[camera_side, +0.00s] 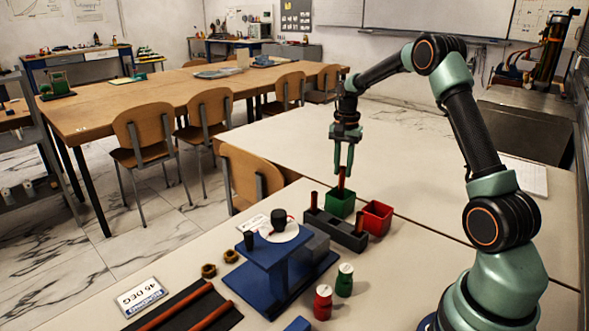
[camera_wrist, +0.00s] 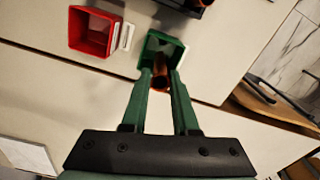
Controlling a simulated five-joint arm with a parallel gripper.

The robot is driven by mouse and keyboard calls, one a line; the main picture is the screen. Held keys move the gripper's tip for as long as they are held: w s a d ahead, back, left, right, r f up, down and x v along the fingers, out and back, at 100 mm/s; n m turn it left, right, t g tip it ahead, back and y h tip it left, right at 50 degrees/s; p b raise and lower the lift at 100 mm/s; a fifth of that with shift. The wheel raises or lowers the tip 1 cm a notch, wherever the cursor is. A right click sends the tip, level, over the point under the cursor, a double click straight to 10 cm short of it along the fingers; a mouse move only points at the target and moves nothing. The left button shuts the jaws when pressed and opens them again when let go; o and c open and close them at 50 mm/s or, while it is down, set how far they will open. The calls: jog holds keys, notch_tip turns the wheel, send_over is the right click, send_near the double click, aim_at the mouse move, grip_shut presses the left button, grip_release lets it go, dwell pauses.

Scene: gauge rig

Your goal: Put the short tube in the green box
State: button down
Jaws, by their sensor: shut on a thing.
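My gripper (camera_side: 343,163) is shut on a copper-brown short tube (camera_side: 341,178), held upright with its lower end at the mouth of the green box (camera_side: 340,206). I cannot tell how far the tube reaches into the box. In the wrist view, my gripper (camera_wrist: 160,74) has its two green fingers on either side of the tube (camera_wrist: 160,83). The green box (camera_wrist: 176,43) shows just beyond the fingertips, with the tube's far end overlapping its opening.
A red box (camera_side: 377,219) stands right of the green one. A dark rack (camera_side: 345,236) in front holds another upright tube (camera_side: 314,199). A blue gauge stand (camera_side: 270,254), two jars and a mat with long tubes lie nearer. The table behind the boxes is clear.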

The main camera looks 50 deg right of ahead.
send_over(340, 198)
jog(key=shift+w+d+f, duration=0.1)
jog(key=shift+d+f, duration=0.15)
jog(key=shift+f, duration=0.8)
jog(key=shift+w+d+f, duration=0.1)
jog(key=shift+d+f, duration=0.1)
jog(key=shift+f, duration=0.8)
jog(key=shift+f, duration=0.2)
jog(key=c, duration=0.7)
grip_release()
jog(key=shift+r, duration=0.1)
